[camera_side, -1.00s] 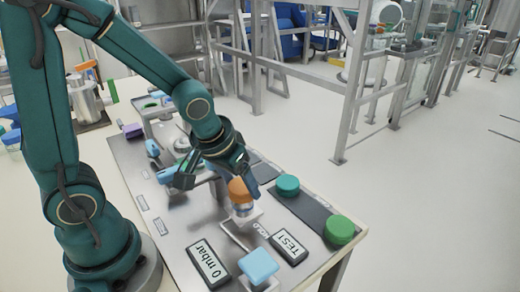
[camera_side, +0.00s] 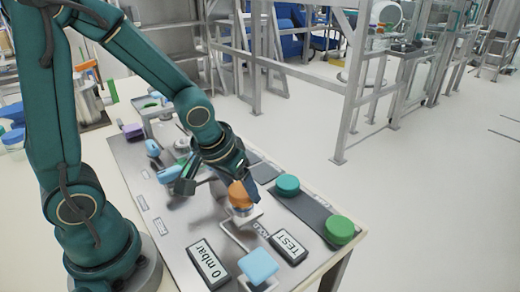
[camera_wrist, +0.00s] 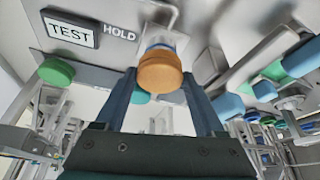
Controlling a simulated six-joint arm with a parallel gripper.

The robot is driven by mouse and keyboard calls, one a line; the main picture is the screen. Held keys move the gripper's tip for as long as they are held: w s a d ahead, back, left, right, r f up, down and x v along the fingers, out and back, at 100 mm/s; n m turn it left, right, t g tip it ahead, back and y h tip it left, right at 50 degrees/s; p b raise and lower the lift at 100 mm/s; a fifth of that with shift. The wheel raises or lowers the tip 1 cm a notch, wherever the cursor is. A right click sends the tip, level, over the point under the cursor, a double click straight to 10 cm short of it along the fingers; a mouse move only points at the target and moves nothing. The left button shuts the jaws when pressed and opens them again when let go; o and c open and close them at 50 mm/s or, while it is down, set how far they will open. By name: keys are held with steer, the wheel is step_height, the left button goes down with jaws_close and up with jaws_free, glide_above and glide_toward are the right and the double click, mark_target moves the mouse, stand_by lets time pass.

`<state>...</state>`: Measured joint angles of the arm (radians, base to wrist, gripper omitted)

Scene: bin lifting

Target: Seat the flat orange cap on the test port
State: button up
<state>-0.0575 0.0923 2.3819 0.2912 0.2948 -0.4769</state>
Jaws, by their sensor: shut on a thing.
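The flat orange cap (camera_side: 240,195) is low over the test port (camera_side: 243,213), a post on a pale square base, with the cap appearing to touch the port's top. My gripper (camera_side: 240,187) is shut on the cap from above. In the wrist view the orange cap (camera_wrist: 160,75) lies between the two dark fingers of my gripper (camera_wrist: 160,84). A bluish ring of the port (camera_wrist: 161,45) shows just beyond the cap. The exact contact between cap and port is hidden.
A teal cap (camera_side: 288,185) and a green cap (camera_side: 340,230) rest on a dark strip (camera_side: 308,211) at right. A TEST panel (camera_side: 289,246), a 0 mbar display (camera_side: 208,264) and a light blue block (camera_side: 258,267) are in front. Pale blue parts (camera_side: 168,173) are left of my gripper.

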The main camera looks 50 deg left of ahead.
steer(key=shift+f, duration=0.5)
stand_by(0.8)
steer(key=o, duration=1.3)
steer(key=shift+o, duration=0.2)
steer(key=shift+r, duration=0.1)
steer(key=shift+r, duration=3.9)
steer(key=shift+r, duration=0.1)
